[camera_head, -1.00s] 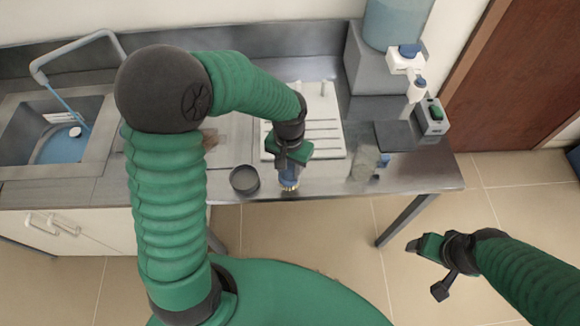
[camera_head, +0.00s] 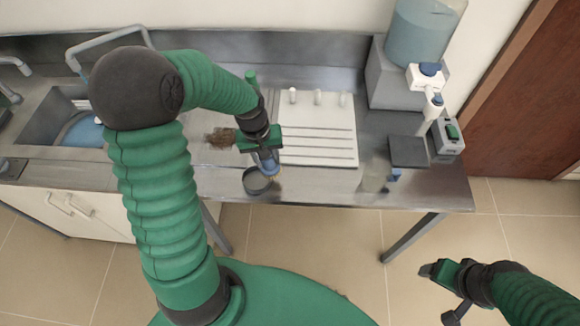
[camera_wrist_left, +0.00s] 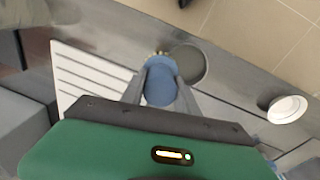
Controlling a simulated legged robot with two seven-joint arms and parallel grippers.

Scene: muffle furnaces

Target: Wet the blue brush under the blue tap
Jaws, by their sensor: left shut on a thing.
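My left gripper (camera_head: 262,143) is shut on the blue brush (camera_head: 266,160), with its bristles pointing down. It is held over the dark round dish (camera_head: 256,182), left of the white rack. In the left wrist view the brush (camera_wrist_left: 160,84) sits between the two fingers, beside the dish (camera_wrist_left: 188,64). A pale grey-blue bent tap pipe (camera_head: 108,40) rises behind the sink (camera_head: 40,122), partly hidden by my left arm. Blue water shows in the sink. I cannot tell whether this is the blue tap. My right gripper (camera_head: 440,290) is open and empty, off the table's front.
The white rack (camera_head: 320,125) has upright pegs. A water dispenser (camera_head: 425,30) with a blue-knobbed spout (camera_head: 428,70) stands back right. A clear beaker (camera_head: 374,172) is near the front edge. A brown clump (camera_head: 220,138) lies left of my gripper. Another tap (camera_head: 12,80) is far left.

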